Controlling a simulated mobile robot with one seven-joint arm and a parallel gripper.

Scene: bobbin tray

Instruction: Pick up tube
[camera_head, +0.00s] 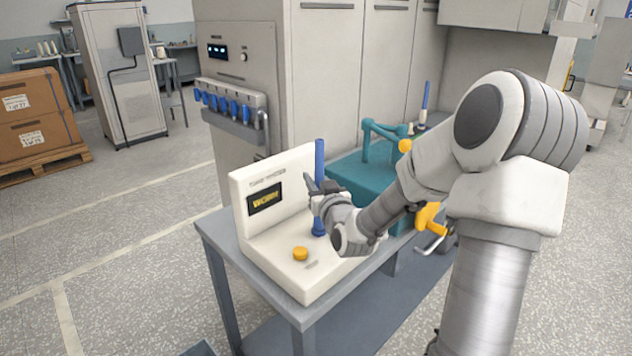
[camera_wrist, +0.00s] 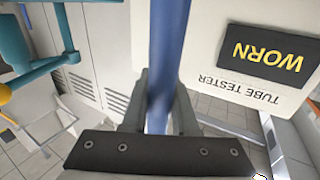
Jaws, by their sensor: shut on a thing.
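A blue tube (camera_head: 319,160) stands upright on the white tube tester (camera_head: 291,268), whose small screen reads "WORN". My gripper (camera_head: 318,190) reaches in from the right and is shut on the tube around its middle. In the wrist view the tube (camera_wrist: 160,90) runs between the two grey fingers (camera_wrist: 160,115). The tube's lower end is at a dark blue base on the tester, and I cannot tell whether it is seated or lifted slightly.
A yellow button (camera_head: 300,253) is on the tester's front. A teal machine (camera_head: 362,178) stands just behind to the right. Several blue items hang on a rack (camera_head: 232,112) on the grey cabinet. The grey table (camera_head: 222,243) carries the tester; open floor lies to the left.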

